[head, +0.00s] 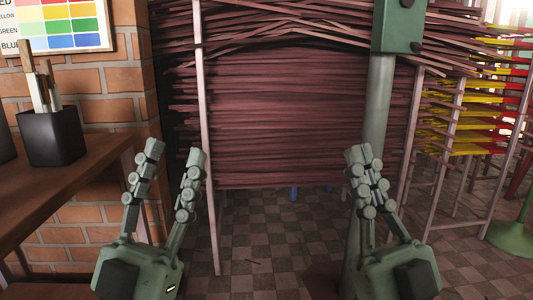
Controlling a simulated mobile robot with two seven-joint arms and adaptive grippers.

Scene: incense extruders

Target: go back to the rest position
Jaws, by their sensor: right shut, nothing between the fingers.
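My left gripper (175,152) is in the lower left of the head view, pointing up and away from me. Its two fingers stand apart with a clear gap and nothing between them. My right gripper (362,152) is in the lower right, also pointing away. Its fingertips are together and it holds nothing. Both grippers are raised over the floor, in front of a rack stacked with reddish-brown incense sticks (300,125).
A wooden shelf (80,165) with a dark pot (52,137) of tools is at the left, near my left gripper. A green post (377,100) with a box (398,26) stands behind my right gripper. Red and yellow sticks (475,130) are racked at right.

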